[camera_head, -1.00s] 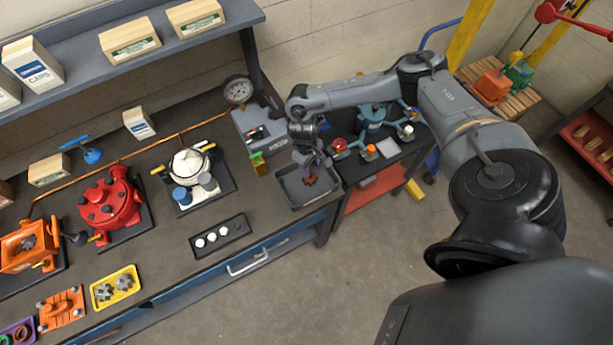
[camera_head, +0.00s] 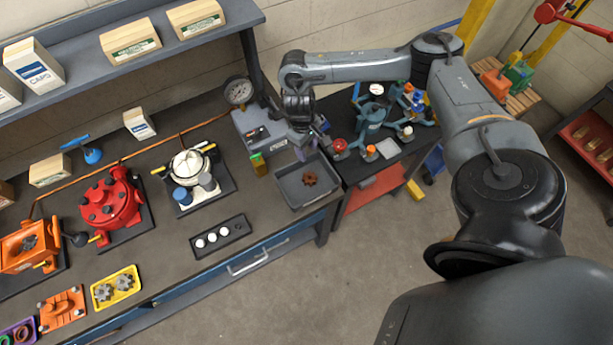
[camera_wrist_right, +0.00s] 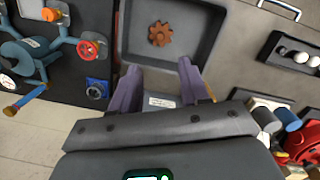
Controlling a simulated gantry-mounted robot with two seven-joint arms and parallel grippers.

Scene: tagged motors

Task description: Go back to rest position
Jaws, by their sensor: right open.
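My right gripper (camera_head: 306,150) is above the back part of a grey tray (camera_head: 318,200) at the right end of the workbench. In the right wrist view its two purple fingers (camera_wrist_right: 160,90) are apart with nothing between them. A rust-brown gear (camera_head: 310,178) lies in the tray, clear of the fingers; it also shows in the right wrist view (camera_wrist_right: 160,33). My left gripper is in neither view.
A grey box (camera_head: 258,130) with a gauge (camera_head: 238,91) stands left of the gripper. A blue motor (camera_head: 372,115) stands on the side cart at right. A red motor (camera_head: 109,203) and a white-topped motor (camera_head: 189,163) stand on the bench. The floor in front is clear.

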